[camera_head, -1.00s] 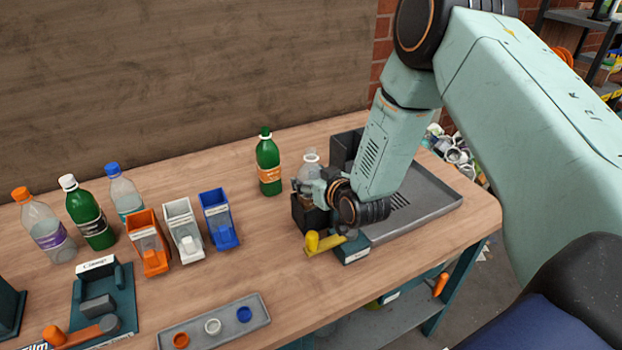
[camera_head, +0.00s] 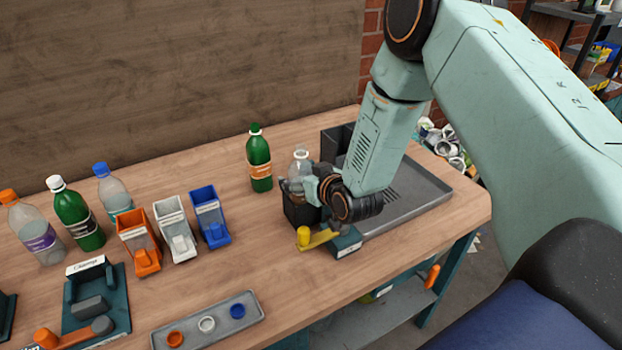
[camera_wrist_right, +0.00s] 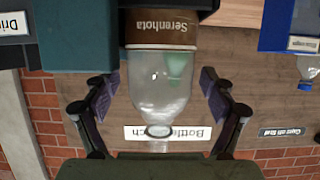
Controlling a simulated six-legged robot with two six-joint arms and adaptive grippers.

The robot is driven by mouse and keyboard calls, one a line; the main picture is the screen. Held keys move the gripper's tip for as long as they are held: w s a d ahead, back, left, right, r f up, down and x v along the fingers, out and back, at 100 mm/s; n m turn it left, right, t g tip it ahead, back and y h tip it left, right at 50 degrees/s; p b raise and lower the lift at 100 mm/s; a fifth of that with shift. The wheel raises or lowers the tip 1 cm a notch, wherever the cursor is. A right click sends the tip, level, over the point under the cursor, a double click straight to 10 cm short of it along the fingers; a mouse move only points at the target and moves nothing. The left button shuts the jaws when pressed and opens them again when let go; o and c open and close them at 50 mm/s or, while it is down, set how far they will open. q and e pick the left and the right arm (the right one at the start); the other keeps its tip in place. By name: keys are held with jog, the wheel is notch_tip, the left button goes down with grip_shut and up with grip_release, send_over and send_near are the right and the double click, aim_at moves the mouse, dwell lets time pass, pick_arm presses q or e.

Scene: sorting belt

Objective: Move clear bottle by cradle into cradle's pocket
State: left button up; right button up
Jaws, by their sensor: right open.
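The clear bottle (camera_head: 300,163) is uncapped, upright, with a brown label. In the wrist view the bottle (camera_wrist_right: 163,85) appears upside down. Its lower end runs into the cradle's black pocket block (camera_head: 299,211) and is hidden there; it appears to stand in the pocket. My right gripper (camera_head: 314,187) is at the bottle from the right. In the wrist view the open fingers (camera_wrist_right: 162,98) stand on both sides of the bottle, with gaps to it. My left gripper is out of view.
A green bottle (camera_head: 259,160) stands left of the cradle. A grey tray (camera_head: 415,205) lies behind my right wrist. Orange (camera_head: 138,243), white (camera_head: 176,231) and blue (camera_head: 211,217) bins stand to the left, with capped bottles behind. A cap tray (camera_head: 180,322) lies in front.

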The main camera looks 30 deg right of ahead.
jog(key=v, duration=1.1)
jog(key=shift+s, duration=0.2)
jog(key=x, duration=1.1)
jog(key=shift+w, duration=0.5)
jog(key=shift+r, duration=0.25)
jog(key=shift+s, duration=0.1)
jog(key=shift+f, duration=0.1)
